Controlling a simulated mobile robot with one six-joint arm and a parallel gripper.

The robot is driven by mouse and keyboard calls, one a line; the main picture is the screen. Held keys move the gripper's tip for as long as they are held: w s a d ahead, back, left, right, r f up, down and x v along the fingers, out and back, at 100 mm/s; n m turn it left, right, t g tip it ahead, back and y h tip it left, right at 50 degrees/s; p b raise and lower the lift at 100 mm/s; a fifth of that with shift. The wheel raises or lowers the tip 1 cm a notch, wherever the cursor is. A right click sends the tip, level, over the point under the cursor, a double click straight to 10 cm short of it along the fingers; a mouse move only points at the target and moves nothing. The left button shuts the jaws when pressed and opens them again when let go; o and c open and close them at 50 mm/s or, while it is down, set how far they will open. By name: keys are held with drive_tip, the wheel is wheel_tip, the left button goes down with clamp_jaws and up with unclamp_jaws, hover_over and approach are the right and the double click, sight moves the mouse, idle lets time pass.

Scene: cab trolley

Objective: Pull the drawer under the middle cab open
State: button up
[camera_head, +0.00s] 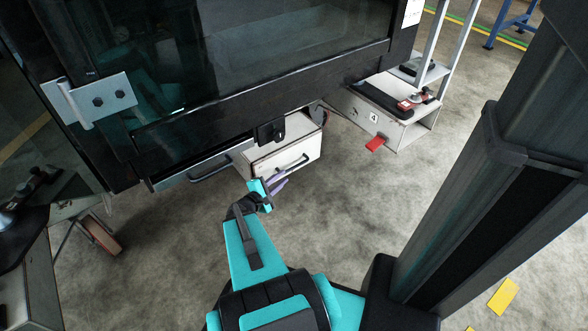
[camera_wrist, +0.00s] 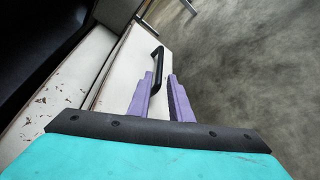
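The white drawer front (camera_head: 290,154) with a black bar handle (camera_head: 291,168) is below the large black glass-fronted cab (camera_head: 250,70) in the head view. My gripper (camera_head: 269,191) is just in front of it, at the handle's left end. In the wrist view the black handle (camera_wrist: 157,68) stands out from the white front (camera_wrist: 125,68). My two purple fingers (camera_wrist: 161,80) are apart, with the near end of the handle between their tips in the picture. I cannot tell whether either finger touches it. I cannot tell whether the drawer stands slightly out.
A second dark handle (camera_head: 210,171) is to the left under the cab. A caster wheel (camera_head: 103,236) is at the left. The concrete floor in front is mostly clear.

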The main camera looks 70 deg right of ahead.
sight(291, 169)
drive_tip(key=b+x, duration=0.2)
drive_tip(key=x, duration=0.7)
drive_tip(key=shift+d, duration=0.15)
clamp_jaws()
